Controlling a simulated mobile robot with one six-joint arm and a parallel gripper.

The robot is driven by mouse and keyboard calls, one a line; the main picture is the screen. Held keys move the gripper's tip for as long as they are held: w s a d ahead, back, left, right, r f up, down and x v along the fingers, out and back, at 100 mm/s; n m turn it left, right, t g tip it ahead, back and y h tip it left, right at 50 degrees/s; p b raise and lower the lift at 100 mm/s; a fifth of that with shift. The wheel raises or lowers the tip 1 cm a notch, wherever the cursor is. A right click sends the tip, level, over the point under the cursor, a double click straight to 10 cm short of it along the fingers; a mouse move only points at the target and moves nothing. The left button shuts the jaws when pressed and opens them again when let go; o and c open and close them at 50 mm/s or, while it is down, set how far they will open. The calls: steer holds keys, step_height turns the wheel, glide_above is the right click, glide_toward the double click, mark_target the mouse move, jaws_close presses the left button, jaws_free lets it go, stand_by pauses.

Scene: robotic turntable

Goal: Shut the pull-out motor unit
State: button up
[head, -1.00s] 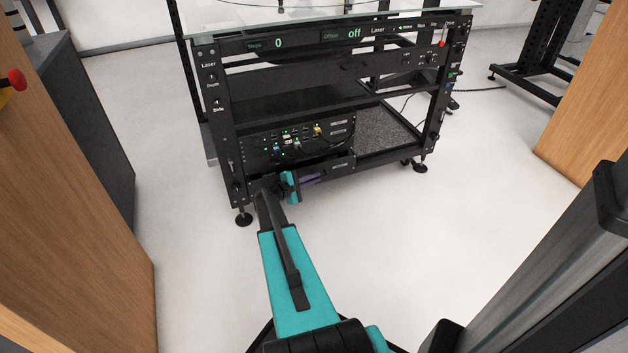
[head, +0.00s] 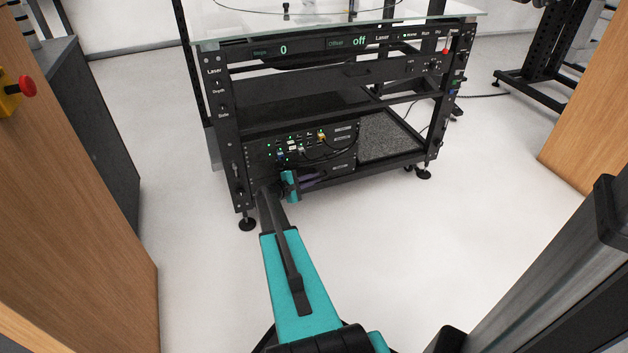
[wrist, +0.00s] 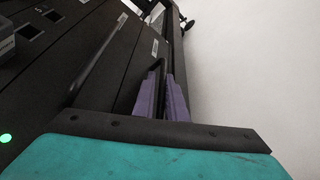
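The black turntable rack (head: 345,60) stands ahead in the head view. Low on its left side is a black unit with ports, cables and small green lights (head: 300,145), which looks like the motor unit. I cannot tell how far it stands out. My gripper (head: 318,180) is low at the rack's front, just below this unit. In the wrist view its two purple fingers (wrist: 163,98) lie beside the dark panels, with a dark strip between them. Whether they grip anything, or touch the unit, is unclear. My teal wrist housing hides the lower part of that view.
A grey speckled shelf (head: 390,135) is to the right of the unit. A glass top (head: 330,22) covers the rack. Wooden panels stand at the left (head: 70,200) and right (head: 590,110). The pale floor (head: 430,240) in front of the rack is open.

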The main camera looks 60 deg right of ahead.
steer(key=shift+w+r, duration=0.1)
steer(key=shift+w, duration=0.1)
steer(key=p+v, duration=0.4)
steer(key=v, duration=0.9)
steer(key=shift+a, duration=0.45)
steer(key=shift+s, duration=0.1)
